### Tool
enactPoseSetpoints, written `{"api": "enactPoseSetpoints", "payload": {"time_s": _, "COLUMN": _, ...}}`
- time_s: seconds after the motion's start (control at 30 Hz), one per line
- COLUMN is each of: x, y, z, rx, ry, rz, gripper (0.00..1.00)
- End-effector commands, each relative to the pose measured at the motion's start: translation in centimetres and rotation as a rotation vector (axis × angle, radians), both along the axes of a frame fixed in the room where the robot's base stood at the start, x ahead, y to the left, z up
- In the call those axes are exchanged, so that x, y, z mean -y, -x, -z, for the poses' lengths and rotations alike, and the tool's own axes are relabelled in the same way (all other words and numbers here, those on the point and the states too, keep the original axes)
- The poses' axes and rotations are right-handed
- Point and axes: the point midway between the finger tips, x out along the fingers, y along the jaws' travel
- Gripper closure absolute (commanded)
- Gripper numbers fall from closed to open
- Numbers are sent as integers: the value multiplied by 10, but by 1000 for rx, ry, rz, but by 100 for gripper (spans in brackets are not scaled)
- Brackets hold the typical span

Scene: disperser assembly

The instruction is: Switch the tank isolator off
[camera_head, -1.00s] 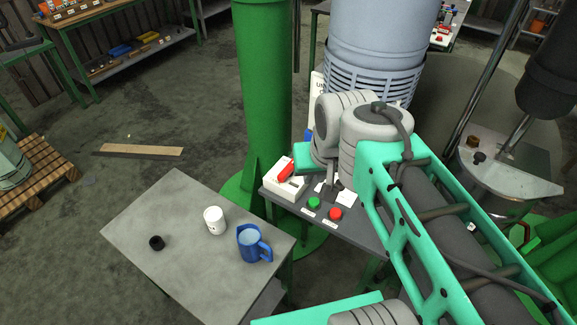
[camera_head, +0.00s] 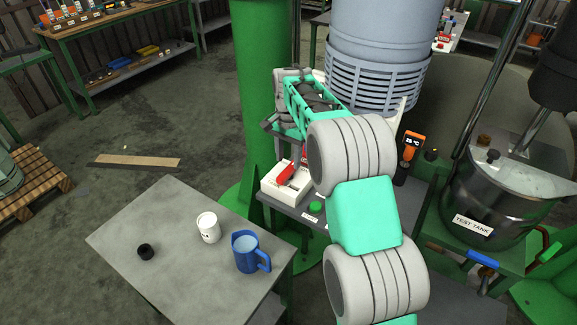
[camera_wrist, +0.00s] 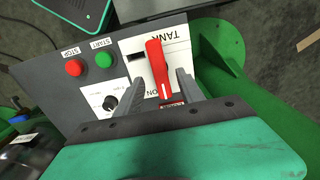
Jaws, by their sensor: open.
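The tank isolator is a white box (camera_head: 272,190) with a red lever handle (camera_head: 288,172) on the grey control panel in the head view. In the wrist view the red handle (camera_wrist: 157,68) stands upright in the picture on the white plate (camera_wrist: 182,48) marked "TANK", its lower end near the "ON" mark. My gripper (camera_wrist: 162,88) is open, with one grey finger on each side of the handle's lower part. I cannot tell whether either finger touches it. In the head view my arm hides part of the panel, and the fingers are hard to make out.
A green start button (camera_wrist: 104,60), a red stop button (camera_wrist: 74,68) and a black knob (camera_wrist: 110,102) share the panel. A steel test tank (camera_head: 500,195) stands right. A side table (camera_head: 180,225) holds a white mug (camera_head: 208,228), a blue jug (camera_head: 247,252) and a black cap (camera_head: 146,251).

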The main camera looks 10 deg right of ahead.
Motion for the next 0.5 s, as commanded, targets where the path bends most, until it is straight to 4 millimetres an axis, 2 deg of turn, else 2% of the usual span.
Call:
{"api": "enactPoseSetpoints", "payload": {"time_s": 0.1, "x": 0, "y": 1, "z": 20, "rx": -3, "ry": 0, "rz": -1, "gripper": 55}}
{"api": "enactPoseSetpoints", "payload": {"time_s": 0.2, "x": 0, "y": 1, "z": 32, "rx": -1, "ry": 0, "rz": -1, "gripper": 55}}
{"api": "enactPoseSetpoints", "payload": {"time_s": 0.5, "x": 0, "y": 0, "z": 37, "rx": 1, "ry": 0, "rz": -2, "gripper": 55}}
